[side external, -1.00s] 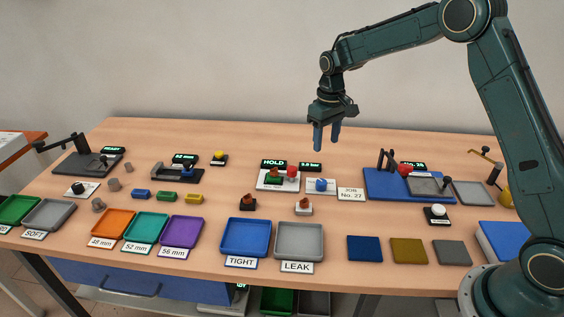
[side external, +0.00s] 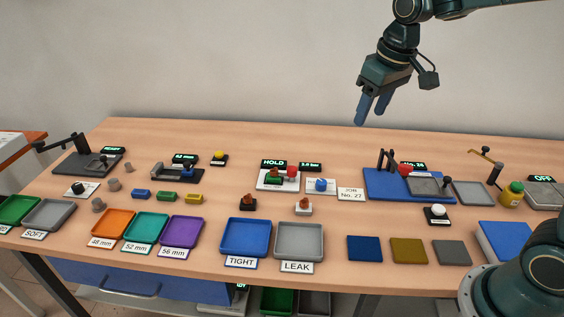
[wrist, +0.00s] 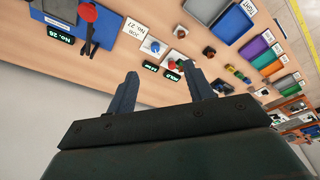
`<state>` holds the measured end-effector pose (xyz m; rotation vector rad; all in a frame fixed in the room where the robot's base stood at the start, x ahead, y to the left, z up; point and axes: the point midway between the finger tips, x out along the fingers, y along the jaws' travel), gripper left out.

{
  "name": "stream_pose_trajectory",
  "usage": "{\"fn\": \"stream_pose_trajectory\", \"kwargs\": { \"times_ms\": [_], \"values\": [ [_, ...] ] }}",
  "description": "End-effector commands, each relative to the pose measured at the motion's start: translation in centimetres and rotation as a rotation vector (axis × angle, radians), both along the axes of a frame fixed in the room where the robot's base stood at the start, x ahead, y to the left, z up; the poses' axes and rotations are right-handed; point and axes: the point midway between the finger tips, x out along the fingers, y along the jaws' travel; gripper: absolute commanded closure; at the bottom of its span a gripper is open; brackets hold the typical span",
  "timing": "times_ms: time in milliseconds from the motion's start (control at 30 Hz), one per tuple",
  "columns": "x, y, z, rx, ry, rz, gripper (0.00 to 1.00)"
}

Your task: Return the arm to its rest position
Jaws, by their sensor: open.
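My gripper (side external: 372,108) is raised high above the back part of the table, against the grey wall in the side view. Its two blue-grey fingers are apart with nothing between them. In the wrist view the open fingers (wrist: 160,85) point out over the tabletop, with a display reading HOLD beyond them. My gripper touches nothing. The upper part of my arm runs out of the side view at the top right.
The wooden table (side external: 300,142) is crowded. A blue tray marked TIGHT (side external: 224,252) and a grey tray marked LEAK (side external: 318,255) stand at the front. A blue board (side external: 376,184) with a red knob is at the right. The air around my gripper is clear.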

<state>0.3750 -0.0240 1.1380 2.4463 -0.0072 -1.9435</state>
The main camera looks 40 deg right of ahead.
Motion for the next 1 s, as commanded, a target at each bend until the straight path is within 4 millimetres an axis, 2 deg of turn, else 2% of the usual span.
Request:
{"fn": "stream_pose_trajectory", "kwargs": {
  "times_ms": [200,467,800,1000],
  "values": [
    [-4.6,0.8,1.8,0.001,-0.061,-0.001,0.48],
    [-9.8,1.5,2.7,0.004,-0.128,-0.002,0.48],
    [-16.3,2.2,1.9,0.011,-0.215,-0.003,0.48],
    [-18.8,2.4,1.1,0.015,-0.251,-0.004,0.48]
  ]
}}
